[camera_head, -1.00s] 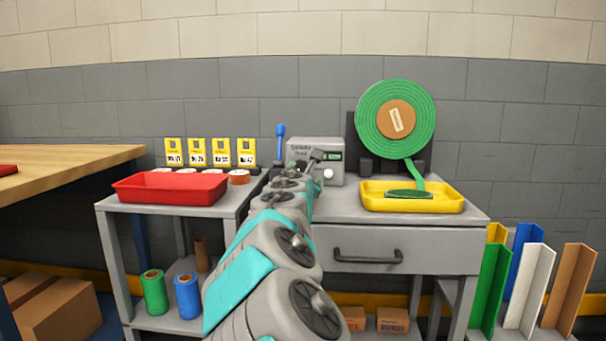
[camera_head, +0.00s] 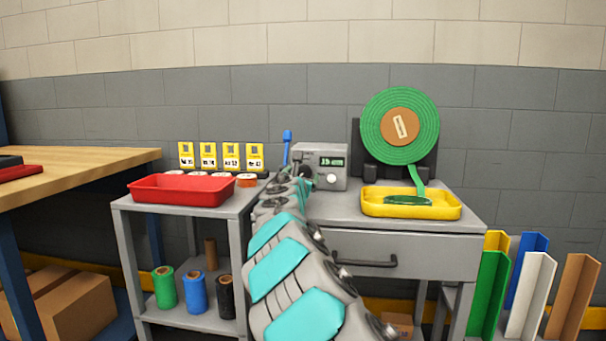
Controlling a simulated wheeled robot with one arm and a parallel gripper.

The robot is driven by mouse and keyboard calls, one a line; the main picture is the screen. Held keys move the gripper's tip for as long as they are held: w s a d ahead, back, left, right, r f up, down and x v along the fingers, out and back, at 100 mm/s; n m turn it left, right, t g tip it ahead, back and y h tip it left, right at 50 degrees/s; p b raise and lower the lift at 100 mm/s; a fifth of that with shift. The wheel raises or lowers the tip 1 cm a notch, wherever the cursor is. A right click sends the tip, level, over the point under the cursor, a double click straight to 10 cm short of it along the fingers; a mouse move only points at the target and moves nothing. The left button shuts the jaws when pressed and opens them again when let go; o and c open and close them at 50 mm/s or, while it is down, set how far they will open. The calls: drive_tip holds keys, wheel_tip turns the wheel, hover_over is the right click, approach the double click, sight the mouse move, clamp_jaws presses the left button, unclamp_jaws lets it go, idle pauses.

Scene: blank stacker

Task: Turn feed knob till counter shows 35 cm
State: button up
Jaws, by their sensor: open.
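The grey feed unit (camera_head: 320,165) stands at the back of the grey bench, left of the green roll. Its counter (camera_head: 333,162) is a small lit green display; the digits are too small to read surely. The pale round feed knob (camera_head: 332,179) is below the counter and in clear view. My gripper (camera_head: 299,168) is at the far end of my arm, by the left side of the unit and apart from the knob. It is small and partly hidden by my arm links, and it is open and empty.
A green roll (camera_head: 399,126) feeds a strip into a yellow tray (camera_head: 453,210). A red tray (camera_head: 180,190) stands on the left stand. A blue-topped lever (camera_head: 287,140) rises left of the unit. The bench between the unit and yellow tray is clear.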

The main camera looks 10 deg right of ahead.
drive_tip(key=shift+w+d, duration=0.3)
drive_tip(key=shift+w, duration=0.35)
drive_tip(key=c, duration=1.4)
